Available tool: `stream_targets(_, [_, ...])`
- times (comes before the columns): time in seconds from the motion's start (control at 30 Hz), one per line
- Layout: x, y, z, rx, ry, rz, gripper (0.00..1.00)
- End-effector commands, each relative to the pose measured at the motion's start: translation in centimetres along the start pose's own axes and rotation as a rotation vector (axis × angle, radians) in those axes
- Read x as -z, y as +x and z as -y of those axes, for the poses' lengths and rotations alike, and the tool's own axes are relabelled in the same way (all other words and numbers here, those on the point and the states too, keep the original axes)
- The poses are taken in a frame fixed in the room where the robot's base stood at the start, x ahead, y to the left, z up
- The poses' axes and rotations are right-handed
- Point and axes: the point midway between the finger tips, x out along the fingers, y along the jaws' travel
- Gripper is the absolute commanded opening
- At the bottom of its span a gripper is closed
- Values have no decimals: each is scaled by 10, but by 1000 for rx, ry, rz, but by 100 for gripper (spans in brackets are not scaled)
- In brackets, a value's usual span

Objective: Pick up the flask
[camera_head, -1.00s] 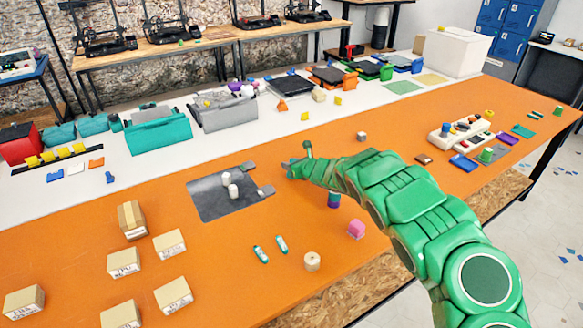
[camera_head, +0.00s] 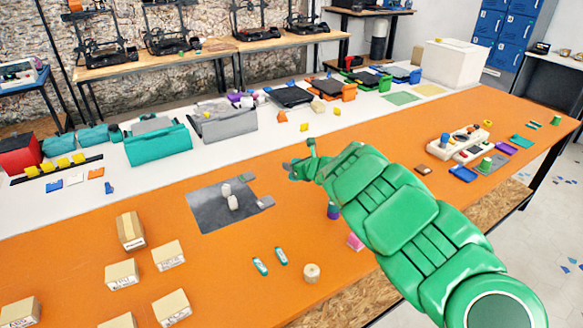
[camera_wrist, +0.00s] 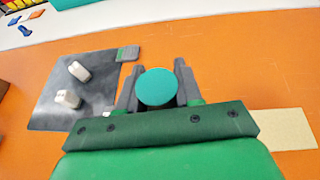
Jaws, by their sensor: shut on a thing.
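My gripper (camera_wrist: 158,88) is shut on a round teal-topped thing (camera_wrist: 157,87), which I take to be the flask. In the wrist view its flat top shows between the two grey fingers; its body below is hidden. In the head view my gripper (camera_head: 297,171) is over the orange table, just right of the grey mat, and the held thing is too small to make out. I cannot tell how high it is above the table.
The grey mat (camera_head: 206,212) bears two small white pieces. A purple cylinder (camera_head: 333,211) and a pink block (camera_head: 355,242) stand partly behind my arm. Two teal-and-white tubes and a beige roll (camera_head: 311,273) lie in front. Several cardboard boxes (camera_head: 130,230) stand at left.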

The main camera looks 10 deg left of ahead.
Motion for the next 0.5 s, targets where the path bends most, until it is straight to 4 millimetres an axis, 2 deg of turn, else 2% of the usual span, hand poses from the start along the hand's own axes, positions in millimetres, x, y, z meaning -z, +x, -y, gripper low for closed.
stream_targets(0.5, [-5,-50,-21,3,-4,-1,6])
